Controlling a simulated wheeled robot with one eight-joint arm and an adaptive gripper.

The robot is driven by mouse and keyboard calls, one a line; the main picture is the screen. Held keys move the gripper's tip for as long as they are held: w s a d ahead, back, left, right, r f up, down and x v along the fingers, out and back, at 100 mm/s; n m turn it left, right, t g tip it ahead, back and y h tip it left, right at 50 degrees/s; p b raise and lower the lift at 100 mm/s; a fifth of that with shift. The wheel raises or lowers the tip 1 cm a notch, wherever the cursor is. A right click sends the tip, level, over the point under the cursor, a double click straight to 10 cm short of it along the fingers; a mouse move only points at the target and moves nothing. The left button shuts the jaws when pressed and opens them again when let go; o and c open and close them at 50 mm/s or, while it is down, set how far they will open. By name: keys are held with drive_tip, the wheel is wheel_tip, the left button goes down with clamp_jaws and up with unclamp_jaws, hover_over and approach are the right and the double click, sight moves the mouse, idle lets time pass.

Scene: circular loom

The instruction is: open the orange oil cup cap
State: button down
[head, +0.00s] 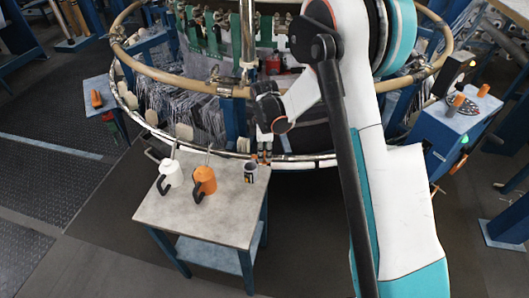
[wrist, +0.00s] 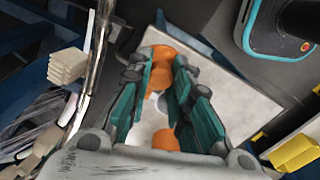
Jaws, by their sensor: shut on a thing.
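My gripper (head: 263,147) reaches down at the front rim of the loom ring, just behind the table. In the wrist view, its teal-padded fingers (wrist: 160,72) are shut on a small orange piece, which looks like the orange oil cup cap (wrist: 160,80). Small orange parts also show under the fingertips in the head view, too small to tell apart. In the wrist view, more orange shows beyond the fingertips and near the finger bases. The cup body is mostly hidden, and I cannot tell whether the cap is open.
A grey-topped table (head: 215,229) stands in front, holding a white oil can (head: 172,176), an orange oil can (head: 204,181) and a small dark cup (head: 250,173). The loom ring (head: 310,162) runs behind it. A blue control box (head: 440,128) stands at the right.

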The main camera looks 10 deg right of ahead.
drive_tip(key=shift+a, duration=0.1)
drive_tip(key=c, duration=1.4)
unclamp_jaws()
wheel_tip(320, 180, up, 12)
drive_tip(key=shift+r, duration=0.1)
